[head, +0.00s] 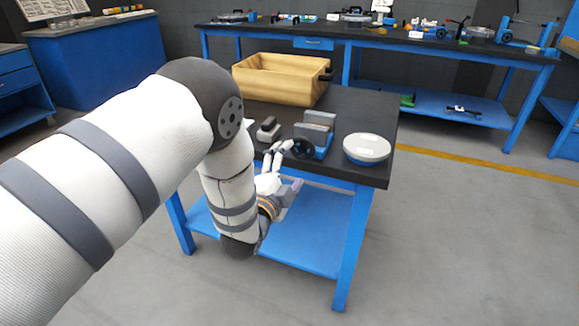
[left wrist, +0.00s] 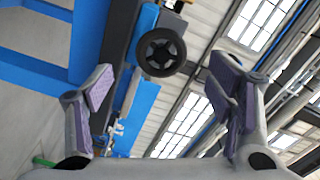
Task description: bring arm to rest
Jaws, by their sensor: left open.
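My left arm comes in from the left in the head view and bends down at the front edge of the near workbench (head: 362,108). My left gripper (head: 290,166) is at that edge, just in front of the blue vise (head: 323,140) with its black handwheel. In the left wrist view, the fingers of this gripper (left wrist: 163,88) are spread wide with nothing between their pads. The black handwheel (left wrist: 161,52) shows beyond them, seen from below. My right gripper is not in view.
A small grey block (head: 268,130) lies left of the vise. A wooden crate (head: 280,78) stands behind. The blue lower shelf (head: 310,225) looks bare. Floor to the right is clear.

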